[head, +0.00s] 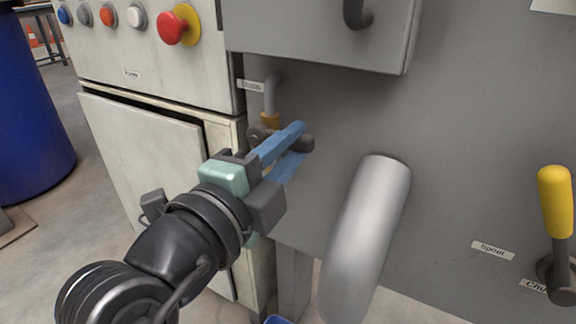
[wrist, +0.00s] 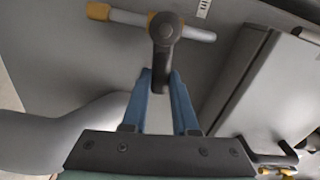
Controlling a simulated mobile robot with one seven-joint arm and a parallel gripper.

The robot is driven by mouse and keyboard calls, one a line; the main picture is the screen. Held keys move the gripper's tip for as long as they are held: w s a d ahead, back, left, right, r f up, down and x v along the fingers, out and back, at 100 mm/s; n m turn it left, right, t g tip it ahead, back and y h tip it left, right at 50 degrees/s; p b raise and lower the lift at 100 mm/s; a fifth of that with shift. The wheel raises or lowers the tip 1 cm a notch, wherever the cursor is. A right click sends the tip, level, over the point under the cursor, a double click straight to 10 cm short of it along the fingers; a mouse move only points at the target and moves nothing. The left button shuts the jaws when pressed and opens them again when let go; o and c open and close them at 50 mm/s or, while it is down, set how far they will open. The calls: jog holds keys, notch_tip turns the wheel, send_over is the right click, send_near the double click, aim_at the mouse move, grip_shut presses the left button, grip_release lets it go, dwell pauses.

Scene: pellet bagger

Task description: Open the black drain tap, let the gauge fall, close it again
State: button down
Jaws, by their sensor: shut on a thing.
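The black drain tap (head: 258,133) sits below a grey pipe with a brass fitting, by a label that seems to read Drain. In the head view the fingers hide part of the lever. I see no gauge in either view.
A thick grey spout pipe (head: 365,235) stands right of my gripper. A grey box (head: 320,35) overhangs above the tap. A yellow-handled lever (head: 556,205) is at the far right. A cabinet with a red knob (head: 172,28) and a blue barrel (head: 30,105) are left.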

jog(key=shift+f+m+b, duration=0.45)
jog(key=shift+m+b, duration=0.25)
jog(key=shift+b, duration=0.1)
jog(key=c, duration=0.7)
grip_release()
jog(key=shift+p+v, duration=1.9)
jog(key=shift+v, duration=4.65)
